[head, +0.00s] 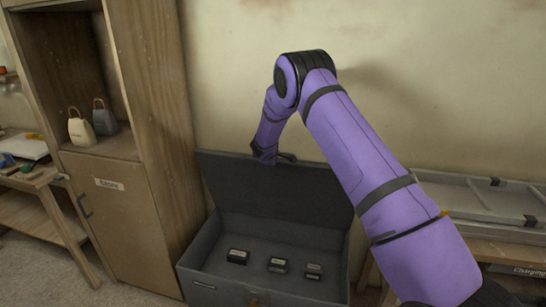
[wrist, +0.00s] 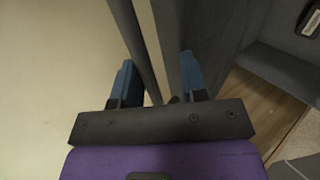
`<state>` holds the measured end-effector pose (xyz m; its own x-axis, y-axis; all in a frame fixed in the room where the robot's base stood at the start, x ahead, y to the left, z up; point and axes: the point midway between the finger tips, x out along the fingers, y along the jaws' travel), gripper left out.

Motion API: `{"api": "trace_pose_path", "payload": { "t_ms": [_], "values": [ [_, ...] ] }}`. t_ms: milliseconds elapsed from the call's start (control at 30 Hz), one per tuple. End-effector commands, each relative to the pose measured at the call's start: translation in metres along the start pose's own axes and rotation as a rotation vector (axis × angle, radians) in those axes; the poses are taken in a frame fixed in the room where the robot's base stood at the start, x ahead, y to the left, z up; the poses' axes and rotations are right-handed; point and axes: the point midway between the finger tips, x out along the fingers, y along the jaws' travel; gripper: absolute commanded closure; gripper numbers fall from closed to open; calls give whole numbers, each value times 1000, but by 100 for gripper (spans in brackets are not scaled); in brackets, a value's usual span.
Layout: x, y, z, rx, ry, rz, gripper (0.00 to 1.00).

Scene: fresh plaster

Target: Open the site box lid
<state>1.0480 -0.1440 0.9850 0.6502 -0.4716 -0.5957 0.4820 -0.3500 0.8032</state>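The grey site box (head: 190,277) stands on the floor against the wall, with several small dark labelled blocks (head: 278,265) inside. Its dark lid (head: 270,195) is raised, steeply upright at the back of the box. My gripper (head: 272,158) is at the lid's top edge, partly hidden by my wrist in the head view. In the wrist view my gripper (wrist: 157,75) has its two blue fingers spread apart, with dark grey edges and a pale strip between them. I see no clear grip on the lid.
A wooden cabinet (head: 125,205) with two small bags (head: 82,128) on its shelf stands left of the box. A wooden bench (head: 40,185) is further left. A grey case (head: 480,205) lies on a low wooden stand at the right. The plaster wall is close behind the lid.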

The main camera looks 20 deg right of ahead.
Motion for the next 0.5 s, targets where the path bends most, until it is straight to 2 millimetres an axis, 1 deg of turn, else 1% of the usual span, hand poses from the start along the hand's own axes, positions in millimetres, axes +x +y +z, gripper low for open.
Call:
{"api": "trace_pose_path", "payload": {
  "t_ms": [133, 233, 367, 500],
  "values": [
    [-4, 0, 0, 0, 0, 0, 61],
    [-14, 0, -1, -1, 1, 0, 61],
    [-36, 0, 0, -1, 1, 0, 61],
    [-64, 0, -1, -1, 2, 0, 61]
  ]
}}
